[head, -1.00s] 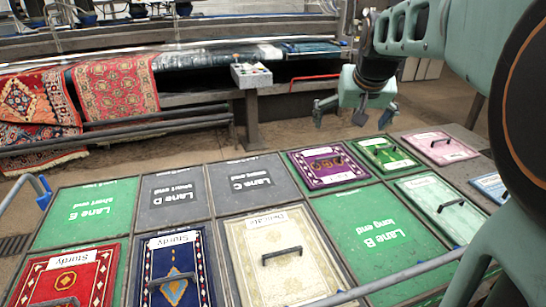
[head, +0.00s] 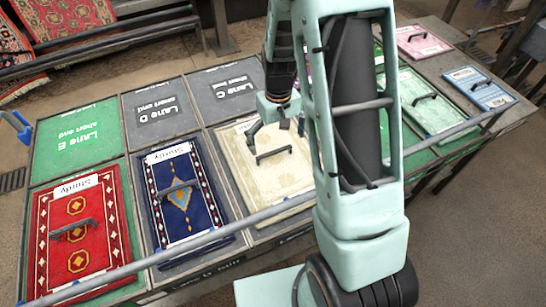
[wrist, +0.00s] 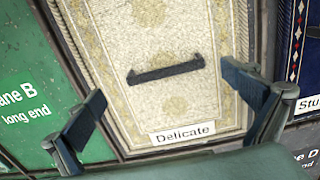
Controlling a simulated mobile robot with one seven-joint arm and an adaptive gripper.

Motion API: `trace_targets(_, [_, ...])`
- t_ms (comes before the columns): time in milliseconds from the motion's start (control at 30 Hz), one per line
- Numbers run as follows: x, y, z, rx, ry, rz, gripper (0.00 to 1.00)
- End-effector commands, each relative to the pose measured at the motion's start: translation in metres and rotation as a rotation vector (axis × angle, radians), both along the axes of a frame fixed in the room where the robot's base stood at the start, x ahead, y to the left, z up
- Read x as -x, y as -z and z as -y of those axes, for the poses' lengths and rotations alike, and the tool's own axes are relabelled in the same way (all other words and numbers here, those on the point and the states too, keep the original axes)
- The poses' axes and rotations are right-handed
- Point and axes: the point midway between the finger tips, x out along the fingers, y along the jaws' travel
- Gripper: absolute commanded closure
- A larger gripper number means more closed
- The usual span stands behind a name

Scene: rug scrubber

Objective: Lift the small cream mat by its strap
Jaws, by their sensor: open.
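The cream mat (head: 292,182) with a beige floral pattern lies flat in its table panel. Its dark strap (head: 273,154) stands up as a low bar across the mat. My gripper (head: 272,125) is open and empty above the mat's far end, by the label. In the wrist view the cream mat (wrist: 205,100) carries a "Delicate" label, and the strap (wrist: 165,71) lies crosswise between my open fingers (wrist: 162,88), apart from both. My arm hides the mat's right side in the head view.
A blue mat (head: 205,205) and a red mat (head: 97,245) with straps lie to the left. Green Lane B (wrist: 30,110) is beside the cream mat. A grey rail (head: 170,262) runs along the near table edge. Lanes C, D and E (head: 80,140) are bare.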

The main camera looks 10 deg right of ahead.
Motion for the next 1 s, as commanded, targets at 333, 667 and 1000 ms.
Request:
trace_targets(333, [-0.002,0.028,-0.004,0.001,0.000,-0.003,0.00])
trace_targets(667, [-0.005,0.059,-0.005,0.001,0.000,0.002,0.00])
trace_targets(1000, [-0.005,0.059,-0.005,0.001,0.001,0.002,0.13])
